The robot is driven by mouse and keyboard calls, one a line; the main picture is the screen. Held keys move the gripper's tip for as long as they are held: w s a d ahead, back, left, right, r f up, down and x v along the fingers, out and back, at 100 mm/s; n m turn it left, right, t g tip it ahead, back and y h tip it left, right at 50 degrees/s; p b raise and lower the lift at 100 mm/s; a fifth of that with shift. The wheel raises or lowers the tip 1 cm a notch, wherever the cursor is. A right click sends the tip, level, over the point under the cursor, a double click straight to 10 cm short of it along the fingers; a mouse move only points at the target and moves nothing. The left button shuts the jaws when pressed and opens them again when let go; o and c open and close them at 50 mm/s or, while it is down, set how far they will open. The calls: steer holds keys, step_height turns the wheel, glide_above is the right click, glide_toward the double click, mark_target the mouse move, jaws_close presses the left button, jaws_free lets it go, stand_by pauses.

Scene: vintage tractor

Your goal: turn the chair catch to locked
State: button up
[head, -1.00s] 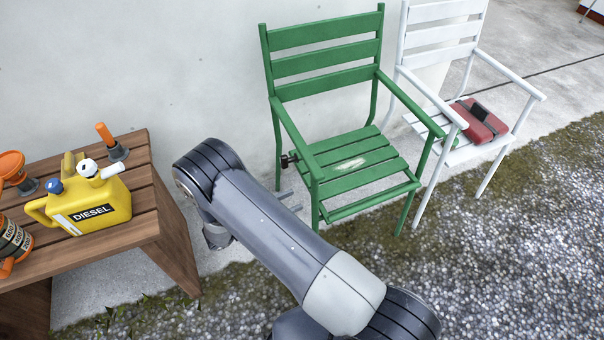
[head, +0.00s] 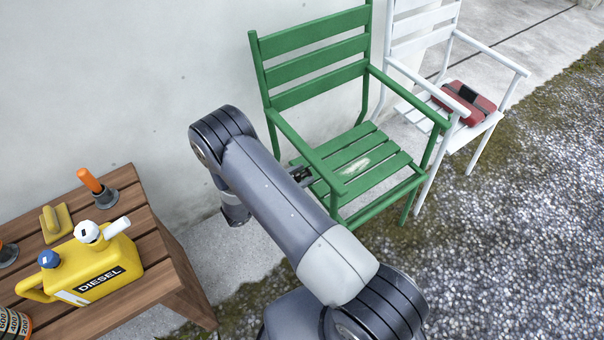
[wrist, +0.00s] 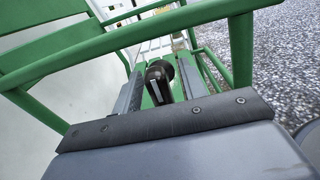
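The green chair (head: 345,160) stands against the wall, and its slats and arm fill much of the wrist view. In the head view my arm and gripper largely hide the catch.
A white chair (head: 425,75) with a red and black object (head: 466,102) on its seat stands behind. A wooden bench (head: 165,245) with a yellow diesel can (head: 95,265) is at left. The chair's green arm bar crosses close above my gripper.

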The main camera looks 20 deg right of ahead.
steer(key=shift+w+d, duration=0.15)
steer(key=shift+d, duration=0.25)
steer(key=shift+c, duration=0.2)
jaws_close()
